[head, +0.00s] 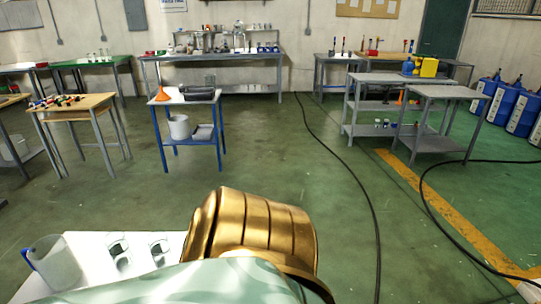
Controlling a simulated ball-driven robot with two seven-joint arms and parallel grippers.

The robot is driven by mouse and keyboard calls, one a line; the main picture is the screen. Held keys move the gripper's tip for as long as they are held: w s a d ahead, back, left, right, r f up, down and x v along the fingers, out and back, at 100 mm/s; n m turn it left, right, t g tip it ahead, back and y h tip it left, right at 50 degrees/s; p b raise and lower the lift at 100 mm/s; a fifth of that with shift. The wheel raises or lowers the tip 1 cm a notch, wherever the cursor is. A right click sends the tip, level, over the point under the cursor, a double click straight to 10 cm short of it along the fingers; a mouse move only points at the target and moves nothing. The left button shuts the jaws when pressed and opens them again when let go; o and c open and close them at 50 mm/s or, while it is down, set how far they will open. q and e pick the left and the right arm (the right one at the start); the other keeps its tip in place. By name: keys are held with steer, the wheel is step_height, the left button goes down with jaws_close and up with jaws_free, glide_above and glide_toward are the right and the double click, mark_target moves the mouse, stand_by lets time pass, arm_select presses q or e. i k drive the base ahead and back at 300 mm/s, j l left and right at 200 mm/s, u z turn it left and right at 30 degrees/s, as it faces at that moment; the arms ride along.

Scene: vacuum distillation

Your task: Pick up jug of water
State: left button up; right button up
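A translucent whitish jug (58,264) with a blue handle on its left side stands at the lower left. It is upright on the white table top (90,243), close to me. I cannot tell how much water is in it. Neither of my grippers is in view, so nothing is seen touching the jug. My own gold and pale green body parts cover the bottom middle and hide part of the white table.
Two small clear glass items (119,250) stand right of the jug. A blue-framed cart (188,103) with an orange funnel (162,94) and a white bucket (179,127) stands ahead. Black cables (345,167) cross the green floor on the right.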

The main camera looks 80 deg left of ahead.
mark_target(52, 256)
steer(key=k+u, duration=0.15)
steer(key=k, duration=0.4)
steer(key=k+j+u, duration=0.2)
steer(key=k, duration=0.4)
steer(key=k+u, duration=0.15)
steer(key=k, duration=0.4)
steer(key=k+j+u, duration=0.15)
steer(key=k, duration=0.4)
steer(key=k+j, duration=0.15)
steer(key=j, duration=0.2)
steer(key=k+j+u, duration=0.1)
steer(key=j, duration=0.3)
steer(key=k+j, duration=0.15)
steer(key=j, duration=0.25)
steer(key=k+j+u, duration=0.1)
steer(key=j, duration=0.25)
steer(key=k+j, duration=0.1)
steer(key=j, duration=0.3)
steer(key=k+u, duration=0.05)
